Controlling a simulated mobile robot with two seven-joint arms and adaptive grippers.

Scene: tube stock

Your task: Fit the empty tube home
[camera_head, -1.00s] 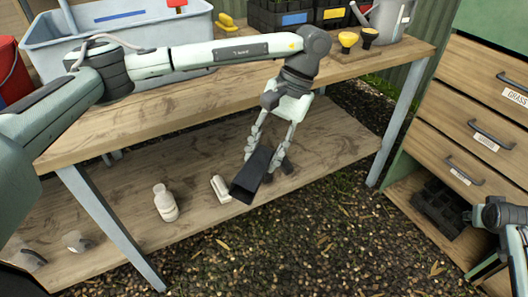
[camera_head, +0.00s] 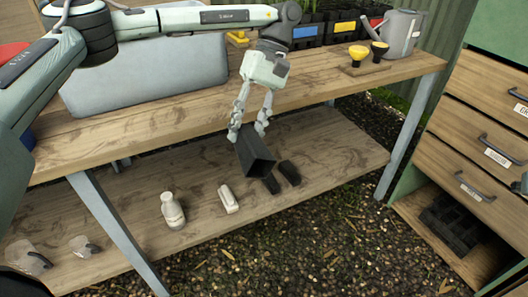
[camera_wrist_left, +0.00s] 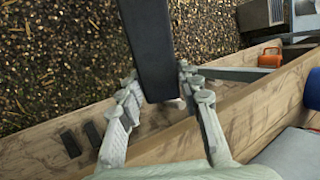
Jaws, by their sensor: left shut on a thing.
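My left gripper (camera_head: 248,130) is shut on the empty tube (camera_head: 256,156), a black, square, tapered pot. It holds the tube tilted in the air, in front of the bench edge and above the lower shelf. In the left wrist view the tube (camera_wrist_left: 152,45) sits between the two fingers of the gripper (camera_wrist_left: 160,92). Black crates with a blue label (camera_head: 306,32) and a yellow label (camera_head: 344,27) stand at the back of the bench top, with dark contents and some green. Their inner cells cannot be made out. My right gripper cannot be made out.
A grey-blue tub (camera_head: 150,72) fills the left bench top. A watering can (camera_head: 402,33) and two yellow-topped tools (camera_head: 358,53) stand at the right. The lower shelf (camera_head: 330,150) holds a white bottle (camera_head: 172,210), a white block (camera_head: 228,198) and two dark blocks (camera_head: 289,172).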

